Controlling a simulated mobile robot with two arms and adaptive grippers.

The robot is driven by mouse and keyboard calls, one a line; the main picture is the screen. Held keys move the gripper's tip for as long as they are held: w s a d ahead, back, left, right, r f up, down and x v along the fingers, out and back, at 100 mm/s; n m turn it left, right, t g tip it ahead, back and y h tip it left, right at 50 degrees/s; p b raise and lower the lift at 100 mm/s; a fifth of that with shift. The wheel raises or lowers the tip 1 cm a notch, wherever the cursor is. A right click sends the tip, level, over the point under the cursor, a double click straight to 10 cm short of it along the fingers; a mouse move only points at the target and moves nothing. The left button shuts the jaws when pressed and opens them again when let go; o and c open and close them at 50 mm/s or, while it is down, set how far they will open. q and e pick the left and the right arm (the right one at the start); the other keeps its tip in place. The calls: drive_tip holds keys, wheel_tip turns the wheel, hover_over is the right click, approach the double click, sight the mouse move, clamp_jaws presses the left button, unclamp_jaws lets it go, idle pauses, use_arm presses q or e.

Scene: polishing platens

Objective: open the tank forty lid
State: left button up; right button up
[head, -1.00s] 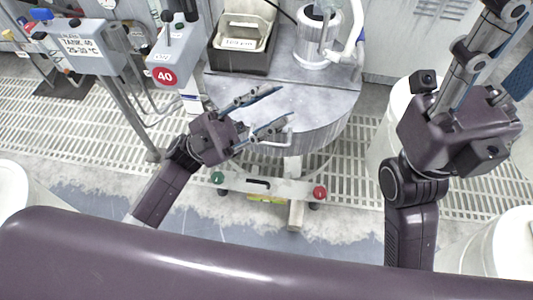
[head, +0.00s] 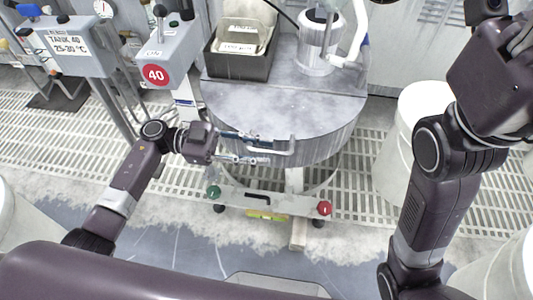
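The tank forty lid (head: 255,108) is a round grey metal cover, lying flat and closed on its drum. A bar handle (head: 287,150) stands out at its front edge. My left gripper (head: 264,150) is at the left part of this handle, with one finger above the bar and one below. The fingers look apart, with a gap between them; whether they touch the bar I cannot tell. My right gripper (head: 517,45) is only partly in view at the upper right, away from the lid, with its fingertips cut off by the frame.
A dark bin with a pale container (head: 240,62) and a metal cylinder (head: 318,50) stand at the lid's back. A box with a red 40 sign (head: 156,75) and a TANK 40 panel (head: 68,45) are at left. A white barrel (head: 402,145) stands right of the tank.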

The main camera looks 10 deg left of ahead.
use_arm(q)
drive_tip(key=shift+d, duration=0.9)
clamp_jaws()
